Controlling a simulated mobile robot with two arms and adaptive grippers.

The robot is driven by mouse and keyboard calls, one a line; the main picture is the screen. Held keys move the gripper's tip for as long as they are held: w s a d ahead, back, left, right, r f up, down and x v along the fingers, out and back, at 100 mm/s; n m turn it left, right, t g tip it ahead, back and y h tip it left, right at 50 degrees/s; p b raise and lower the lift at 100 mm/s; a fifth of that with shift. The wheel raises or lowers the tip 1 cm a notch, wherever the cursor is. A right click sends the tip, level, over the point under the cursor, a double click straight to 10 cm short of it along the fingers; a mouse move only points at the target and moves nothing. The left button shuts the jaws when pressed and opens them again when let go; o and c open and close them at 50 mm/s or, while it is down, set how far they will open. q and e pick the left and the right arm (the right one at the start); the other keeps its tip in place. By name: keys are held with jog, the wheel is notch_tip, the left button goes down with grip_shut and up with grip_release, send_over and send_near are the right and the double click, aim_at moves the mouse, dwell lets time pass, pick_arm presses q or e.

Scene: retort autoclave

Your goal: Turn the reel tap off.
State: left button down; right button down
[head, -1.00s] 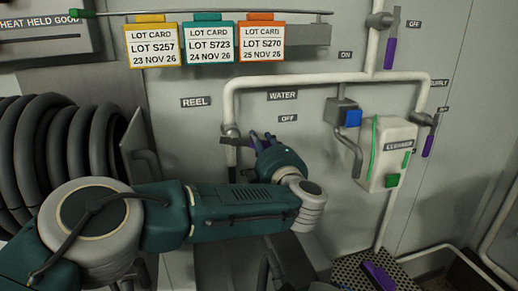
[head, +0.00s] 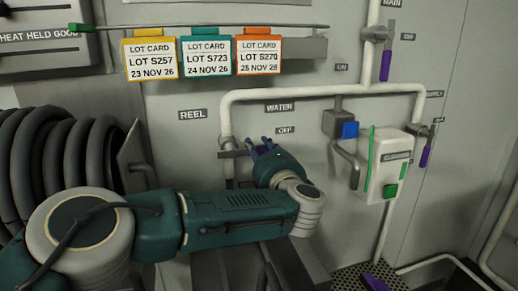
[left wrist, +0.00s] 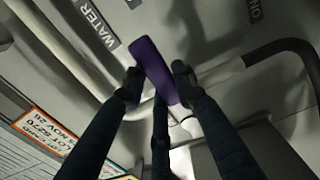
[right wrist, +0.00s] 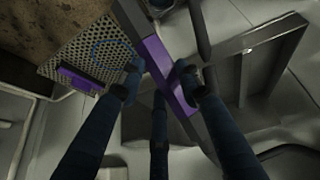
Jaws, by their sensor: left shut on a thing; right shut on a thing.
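The reel tap (head: 229,147) sits on the white pipe below the REEL sign (head: 192,114). Its purple handle (left wrist: 158,70) points right from the tap, roughly level, below the OFF label (head: 285,130). My left gripper (head: 264,143) is at the handle; in the left wrist view its fingers (left wrist: 158,80) are on both sides of the purple handle, shut on it. My right gripper (right wrist: 160,78) is shut on a purple grip (right wrist: 168,72) on a grey bar. My right gripper does not show clearly in the head view.
A black hose reel (head: 60,150) is at the left. Lot cards (head: 207,55) hang above. A white box (head: 390,160) and other purple-handled taps (head: 387,64) are on the right. A perforated grate (head: 350,278) lies low at the right.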

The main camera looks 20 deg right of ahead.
pick_arm(q)
jog(key=c, duration=1.3)
grip_release()
jog(key=shift+c, duration=0.2)
jog(key=s, duration=1.2)
